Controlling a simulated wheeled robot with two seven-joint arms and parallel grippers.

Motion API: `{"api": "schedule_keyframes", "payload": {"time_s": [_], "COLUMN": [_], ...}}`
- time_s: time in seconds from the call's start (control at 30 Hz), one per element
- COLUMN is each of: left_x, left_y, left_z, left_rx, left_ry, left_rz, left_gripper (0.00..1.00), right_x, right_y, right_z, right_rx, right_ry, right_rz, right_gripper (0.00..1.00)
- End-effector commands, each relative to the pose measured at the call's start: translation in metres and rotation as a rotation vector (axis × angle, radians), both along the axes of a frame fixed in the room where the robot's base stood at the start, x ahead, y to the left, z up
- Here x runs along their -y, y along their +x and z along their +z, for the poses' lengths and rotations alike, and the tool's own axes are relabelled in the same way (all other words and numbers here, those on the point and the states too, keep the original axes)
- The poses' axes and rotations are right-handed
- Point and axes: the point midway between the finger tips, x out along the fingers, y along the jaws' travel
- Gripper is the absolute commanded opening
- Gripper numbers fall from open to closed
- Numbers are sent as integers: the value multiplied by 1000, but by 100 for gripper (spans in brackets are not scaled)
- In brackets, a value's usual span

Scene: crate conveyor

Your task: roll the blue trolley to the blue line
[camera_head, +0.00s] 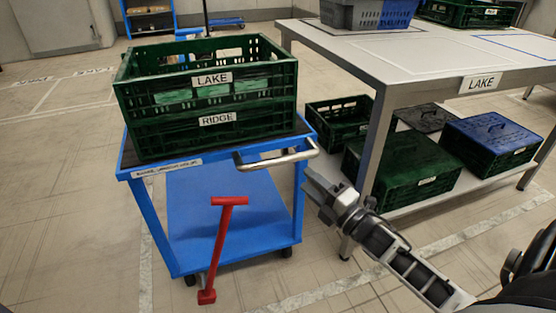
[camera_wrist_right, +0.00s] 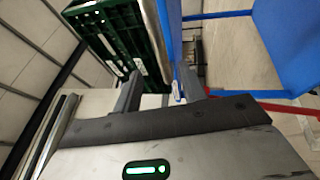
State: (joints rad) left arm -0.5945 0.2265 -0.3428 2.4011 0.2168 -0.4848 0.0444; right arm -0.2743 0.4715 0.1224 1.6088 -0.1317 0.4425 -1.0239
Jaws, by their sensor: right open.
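The blue trolley (camera_head: 225,220) stands left of the table and bears two stacked green crates (camera_head: 205,85), the upper labelled LAKE, the lower RIDGE. Its silver handle (camera_head: 275,160) sticks out at the front right. A red T-shaped lever (camera_head: 221,245) stands upright at its lower front. My right gripper (camera_head: 314,187) is open, just below and right of the handle's right end. In the right wrist view the handle bar (camera_wrist_right: 157,40) runs toward the gap between the open fingers (camera_wrist_right: 160,88); contact cannot be told. No blue floor line shows. My left gripper is out of view.
A grey table (camera_head: 440,75) labelled LAKE stands close on the right, with green crates (camera_head: 405,170) on its lower shelf. Its front leg (camera_head: 375,145) is near my right gripper. Open floor (camera_head: 60,180) lies left of the trolley. A blue rack (camera_head: 148,18) stands behind.

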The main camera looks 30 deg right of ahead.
Motion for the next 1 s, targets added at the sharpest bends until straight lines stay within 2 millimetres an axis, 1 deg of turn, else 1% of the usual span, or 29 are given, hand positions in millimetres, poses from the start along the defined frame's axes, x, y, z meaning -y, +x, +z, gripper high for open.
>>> {"api": "schedule_keyframes", "payload": {"time_s": [0.03,0.3,0.5,0.6,0.7,1.0], "left_x": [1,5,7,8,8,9], "left_y": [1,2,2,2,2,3], "left_z": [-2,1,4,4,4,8], "left_rx": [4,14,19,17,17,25], "left_ry": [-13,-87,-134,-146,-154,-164], "left_rz": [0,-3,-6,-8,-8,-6], "left_gripper": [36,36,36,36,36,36], "right_x": [-2,-12,-17,-18,-19,-20], "right_y": [13,70,101,110,115,117], "right_z": [1,11,16,18,20,20], "right_rx": [4,3,0,-1,-2,-4], "right_ry": [-1,1,3,4,3,4], "right_rz": [1,0,0,0,-1,-1], "right_gripper": [41,41,41,41,41,41]}}
